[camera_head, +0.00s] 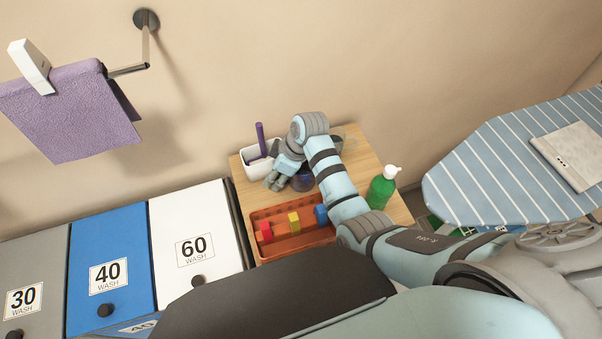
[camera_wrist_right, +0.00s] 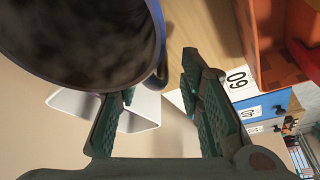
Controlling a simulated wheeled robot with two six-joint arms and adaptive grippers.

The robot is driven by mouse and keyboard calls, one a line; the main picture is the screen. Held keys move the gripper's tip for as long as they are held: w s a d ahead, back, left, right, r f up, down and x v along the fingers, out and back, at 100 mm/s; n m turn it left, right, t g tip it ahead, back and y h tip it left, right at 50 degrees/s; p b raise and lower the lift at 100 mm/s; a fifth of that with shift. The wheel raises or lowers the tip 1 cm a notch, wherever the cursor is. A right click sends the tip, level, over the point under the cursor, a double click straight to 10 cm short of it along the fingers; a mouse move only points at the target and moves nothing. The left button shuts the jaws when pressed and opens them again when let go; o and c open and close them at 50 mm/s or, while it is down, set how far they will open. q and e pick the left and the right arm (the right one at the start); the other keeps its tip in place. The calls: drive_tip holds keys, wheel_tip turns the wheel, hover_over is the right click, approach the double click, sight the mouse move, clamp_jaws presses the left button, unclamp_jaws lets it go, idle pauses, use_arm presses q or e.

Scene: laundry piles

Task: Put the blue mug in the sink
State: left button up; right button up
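The dark blue mug (camera_head: 303,181) stands on the small wooden table, partly hidden by my right arm. In the right wrist view the mug (camera_wrist_right: 158,30) is large at the upper left, its dark inside facing the camera. Its blue handle (camera_wrist_right: 156,80) appears between the finger tips. My right gripper (camera_head: 280,177) is beside the mug; in the wrist view its fingers (camera_wrist_right: 160,76) are spread apart. I cannot tell whether they touch the mug. My left gripper is not in view. No sink is in view.
A white holder (camera_head: 257,168) with a purple stick stands left of the gripper. An orange crate (camera_head: 262,250) with coloured blocks is in front. A green soap bottle (camera_head: 382,188) stands at right. Beyond are laundry bins (camera_head: 197,222) and an ironing board (camera_head: 490,170).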

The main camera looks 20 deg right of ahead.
drive_tip(key=shift+f, duration=0.2)
clamp_jaws()
drive_tip(key=shift+r, duration=0.1)
